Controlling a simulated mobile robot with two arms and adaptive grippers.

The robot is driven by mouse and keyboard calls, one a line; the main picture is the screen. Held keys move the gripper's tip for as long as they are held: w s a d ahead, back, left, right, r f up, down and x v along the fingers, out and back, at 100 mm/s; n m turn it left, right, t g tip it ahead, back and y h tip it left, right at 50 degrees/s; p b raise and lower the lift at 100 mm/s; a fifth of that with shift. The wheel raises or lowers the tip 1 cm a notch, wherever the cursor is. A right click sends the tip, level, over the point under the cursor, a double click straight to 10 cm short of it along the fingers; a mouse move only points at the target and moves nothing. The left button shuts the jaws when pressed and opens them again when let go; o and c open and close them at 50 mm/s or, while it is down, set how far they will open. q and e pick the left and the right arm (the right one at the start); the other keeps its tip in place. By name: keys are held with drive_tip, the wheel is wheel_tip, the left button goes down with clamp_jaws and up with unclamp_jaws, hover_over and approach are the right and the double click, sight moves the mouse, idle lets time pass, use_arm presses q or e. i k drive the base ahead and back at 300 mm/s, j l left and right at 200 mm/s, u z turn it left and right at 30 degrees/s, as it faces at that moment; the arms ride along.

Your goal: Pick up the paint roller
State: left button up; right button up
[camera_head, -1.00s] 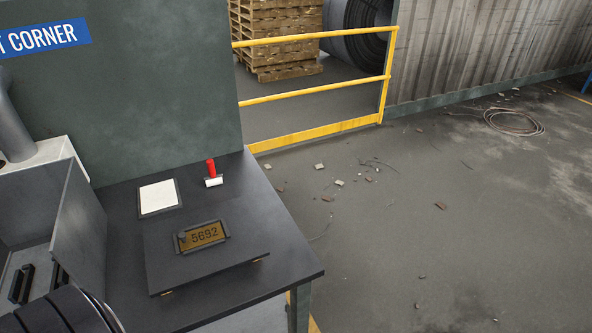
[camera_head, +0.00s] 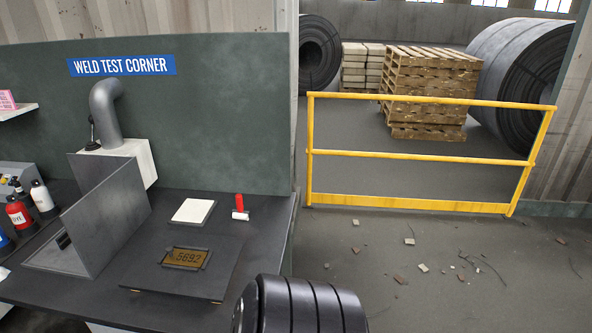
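The paint roller (camera_head: 239,205) has a red handle and a pale roller head. It stands on the dark workbench (camera_head: 262,232), close to the bench's right edge and in front of the green back panel. A black ribbed part of my own arm shows at the bottom centre, to the right of and nearer than the roller. No gripper fingers are visible, and nothing touches the roller.
A white square pad (camera_head: 193,211) lies left of the roller. A dark board with a brass 5692 plate (camera_head: 187,257) lies nearer. A grey booth (camera_head: 107,215) and several bottles (camera_head: 18,213) stand left. A yellow railing (camera_head: 420,156) is beyond the bench.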

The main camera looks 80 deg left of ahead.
sight(239, 213)
drive_tip(key=i+j+u, duration=0.15)
drive_tip(key=i+u, duration=0.5)
drive_tip(key=u, duration=0.2)
drive_tip(key=i+u, duration=0.4)
drive_tip(key=i+l+u, duration=0.2)
drive_tip(key=u, duration=0.2)
